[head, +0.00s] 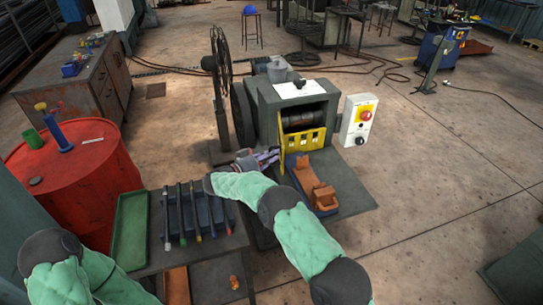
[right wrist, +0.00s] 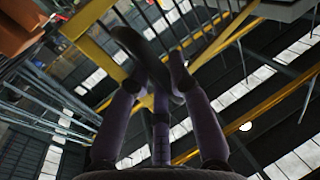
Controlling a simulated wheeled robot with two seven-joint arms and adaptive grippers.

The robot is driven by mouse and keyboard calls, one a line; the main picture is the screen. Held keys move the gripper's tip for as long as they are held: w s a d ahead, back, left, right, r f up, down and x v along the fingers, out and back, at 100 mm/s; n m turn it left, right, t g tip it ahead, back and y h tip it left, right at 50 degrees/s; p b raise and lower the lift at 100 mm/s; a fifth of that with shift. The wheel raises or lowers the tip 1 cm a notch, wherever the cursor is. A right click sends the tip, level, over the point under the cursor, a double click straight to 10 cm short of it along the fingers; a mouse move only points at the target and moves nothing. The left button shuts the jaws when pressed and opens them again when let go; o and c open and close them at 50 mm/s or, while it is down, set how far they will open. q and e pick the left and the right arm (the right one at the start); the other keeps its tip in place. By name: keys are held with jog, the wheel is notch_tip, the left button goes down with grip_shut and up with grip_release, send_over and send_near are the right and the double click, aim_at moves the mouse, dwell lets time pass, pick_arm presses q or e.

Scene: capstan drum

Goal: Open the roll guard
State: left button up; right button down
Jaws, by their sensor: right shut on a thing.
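The yellow roll guard (head: 304,141) is on the front of the grey-green capstan machine (head: 263,98), below the dark roll (head: 303,117). The dark roll shows in the opening above the guard's yellow panel. My right gripper (head: 272,157) is at the left side of the guard, with its purple fingers pointing towards it. In the right wrist view the fingers (right wrist: 160,75) close on a dark rounded bar (right wrist: 138,48), which looks like the guard's handle. Yellow framing (right wrist: 92,15) shows beside it. My left gripper is out of the picture.
An orange piece (head: 314,184) sits on the bench right of my forearm. A control box (head: 358,120) with a red button stands right of the machine. A spoked wheel (head: 221,75) is left. A red drum (head: 85,185), green tray (head: 131,226) and tool tray (head: 160,215) are nearer.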

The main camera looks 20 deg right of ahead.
jog(key=c, duration=1.2)
grip_release()
jog(key=shift+o, duration=0.5)
jog(key=shift+a, duration=0.15)
jog(key=v, duration=1.2)
jog(key=shift+s, duration=0.1)
